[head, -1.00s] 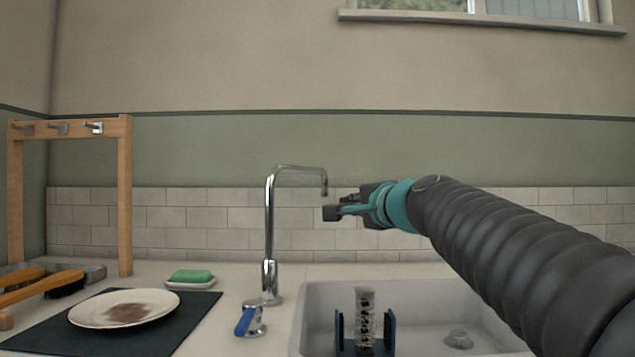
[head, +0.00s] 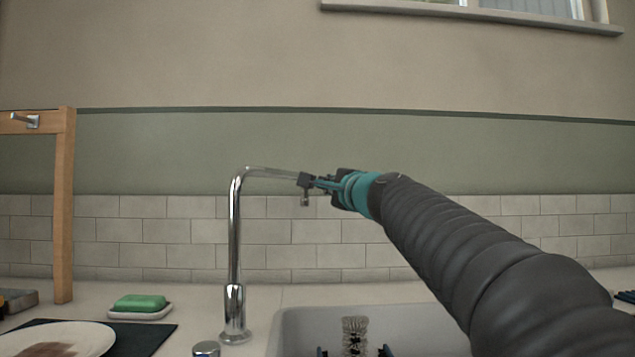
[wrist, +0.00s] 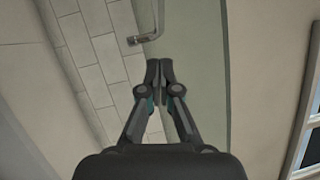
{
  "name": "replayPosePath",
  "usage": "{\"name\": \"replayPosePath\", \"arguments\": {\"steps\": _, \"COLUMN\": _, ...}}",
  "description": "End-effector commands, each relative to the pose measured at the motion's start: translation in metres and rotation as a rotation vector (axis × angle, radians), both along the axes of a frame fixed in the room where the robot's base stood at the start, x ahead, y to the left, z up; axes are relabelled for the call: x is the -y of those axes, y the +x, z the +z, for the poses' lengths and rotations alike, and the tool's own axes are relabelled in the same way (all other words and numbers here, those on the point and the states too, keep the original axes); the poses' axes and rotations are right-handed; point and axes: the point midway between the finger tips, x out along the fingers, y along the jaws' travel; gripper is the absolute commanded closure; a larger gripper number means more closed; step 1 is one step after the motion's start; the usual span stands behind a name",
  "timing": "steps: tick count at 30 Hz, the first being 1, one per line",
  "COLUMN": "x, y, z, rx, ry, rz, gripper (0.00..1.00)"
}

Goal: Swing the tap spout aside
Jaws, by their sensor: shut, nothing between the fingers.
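My gripper (head: 308,181) is shut and empty. In the head view its fingertips overlap the spout's outer end and partly hide it. In the wrist view the closed fingertips (wrist: 158,66) point toward the spout (wrist: 146,38), with a small gap in the picture between them. I cannot tell whether they touch.
The sink (head: 420,322) holds an upright brush (head: 355,335) in a dark blue holder. Left of the tap are a green soap (head: 140,302) on a dish and a stained plate (head: 60,340) on a dark mat. A wooden rack (head: 65,200) stands at far left.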

Motion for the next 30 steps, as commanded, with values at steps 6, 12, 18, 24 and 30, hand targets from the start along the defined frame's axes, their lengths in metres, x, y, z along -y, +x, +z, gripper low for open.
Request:
{"name": "replayPosePath", "arguments": {"steps": 6, "x": -0.015, "y": 0.037, "z": 0.007, "rx": -0.002, "ry": 0.000, "rz": 0.002, "gripper": 1.00}}
{"name": "replayPosePath", "arguments": {"steps": 12, "x": -0.026, "y": 0.070, "z": 0.013, "rx": -0.003, "ry": 0.000, "rz": 0.001, "gripper": 1.00}}
{"name": "replayPosePath", "arguments": {"steps": 18, "x": -0.047, "y": 0.087, "z": 0.018, "rx": -0.002, "ry": -0.001, "rz": 0.000, "gripper": 1.00}}
{"name": "replayPosePath", "arguments": {"steps": 24, "x": -0.062, "y": 0.094, "z": 0.020, "rx": -0.001, "ry": -0.001, "rz": -0.001, "gripper": 1.00}}
{"name": "replayPosePath", "arguments": {"steps": 30, "x": -0.065, "y": 0.095, "z": 0.019, "rx": -0.001, "ry": -0.001, "rz": -0.002, "gripper": 1.00}}
